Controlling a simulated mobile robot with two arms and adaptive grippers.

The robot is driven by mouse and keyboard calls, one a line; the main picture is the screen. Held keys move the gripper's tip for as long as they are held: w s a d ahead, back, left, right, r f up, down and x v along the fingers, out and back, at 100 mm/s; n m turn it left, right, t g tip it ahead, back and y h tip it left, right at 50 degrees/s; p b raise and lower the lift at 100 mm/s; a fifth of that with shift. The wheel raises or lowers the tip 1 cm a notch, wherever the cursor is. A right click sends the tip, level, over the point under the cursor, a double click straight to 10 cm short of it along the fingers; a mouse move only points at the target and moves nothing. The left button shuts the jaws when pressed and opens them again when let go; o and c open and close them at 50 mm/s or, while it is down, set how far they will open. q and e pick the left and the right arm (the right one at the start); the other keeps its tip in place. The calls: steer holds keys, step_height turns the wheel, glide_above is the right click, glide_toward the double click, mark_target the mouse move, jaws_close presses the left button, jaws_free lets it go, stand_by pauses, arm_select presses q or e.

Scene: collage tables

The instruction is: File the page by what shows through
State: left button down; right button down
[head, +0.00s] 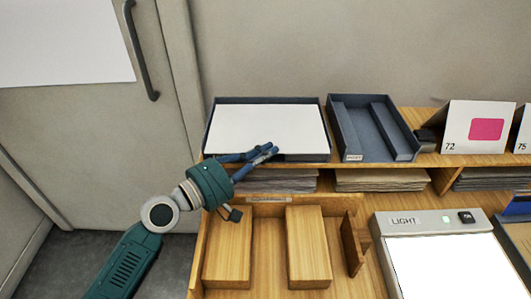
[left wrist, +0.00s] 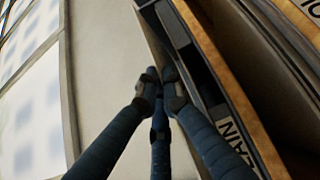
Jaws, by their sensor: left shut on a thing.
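A white page (head: 267,128) lies flat over the left dark blue tray (head: 214,104) on the raised wooden shelf. My left gripper (head: 268,149) is at the front edge of that tray, shut on the page's near edge. In the left wrist view its fingers (left wrist: 160,82) meet at the tips, beside the tray wall with a label (left wrist: 236,143) partly reading "AIN". The pale sheet (left wrist: 110,60) shows beyond the fingers. The page's face is blank from above. My right gripper is not in view.
A second dark tray (head: 364,125) with a divider stands to the right. Paper stacks (head: 380,180) lie beneath the shelf. A lit light panel (head: 450,266) is at front right. Two wooden blocks (head: 308,250) sit in a wooden bay. A card marked 72 (head: 468,141) stands at right.

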arm_select(q)
steer(key=shift+f, duration=0.1)
steer(key=c, duration=1.9)
jaws_free()
steer(key=shift+o, duration=0.2)
steer(key=v, duration=1.2)
